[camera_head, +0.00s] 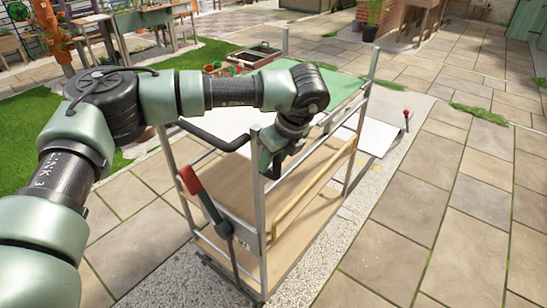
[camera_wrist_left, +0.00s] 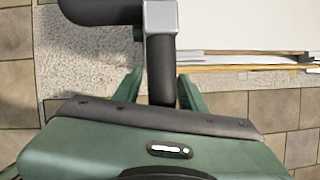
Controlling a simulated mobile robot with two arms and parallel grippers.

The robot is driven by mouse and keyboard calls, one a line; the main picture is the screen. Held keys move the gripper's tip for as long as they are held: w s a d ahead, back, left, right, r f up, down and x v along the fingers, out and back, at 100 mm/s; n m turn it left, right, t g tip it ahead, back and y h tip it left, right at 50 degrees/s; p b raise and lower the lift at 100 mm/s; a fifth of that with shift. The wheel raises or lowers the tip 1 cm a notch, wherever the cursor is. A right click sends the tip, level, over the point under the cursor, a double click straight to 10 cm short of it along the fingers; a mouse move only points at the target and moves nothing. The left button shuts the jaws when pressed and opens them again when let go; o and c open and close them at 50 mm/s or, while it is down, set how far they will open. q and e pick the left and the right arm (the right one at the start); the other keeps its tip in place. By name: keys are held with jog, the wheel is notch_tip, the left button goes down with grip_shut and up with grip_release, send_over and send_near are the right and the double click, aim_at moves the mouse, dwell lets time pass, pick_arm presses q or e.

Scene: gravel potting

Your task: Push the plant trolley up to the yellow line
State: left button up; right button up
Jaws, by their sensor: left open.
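My left gripper (camera_head: 274,165) is at the near post, beside the handle. In the left wrist view the open green fingers (camera_wrist_left: 160,90) stand on either side of a black bar of the handle (camera_wrist_left: 160,65). I cannot tell whether they touch it. A red-gripped lever (camera_head: 192,182) is on the trolley's near end. My right gripper is not in view.
A gravel strip (camera_head: 325,265) runs under and beside the trolley. A white panel (camera_head: 372,135) and a red-topped lever (camera_head: 406,118) are beyond its right side. Open paving (camera_head: 455,215) lies to the right. Grass (camera_head: 30,130) and planters (camera_head: 252,58) are left and behind.

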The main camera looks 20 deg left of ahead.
pick_arm(q)
grip_shut()
dwell(1.3)
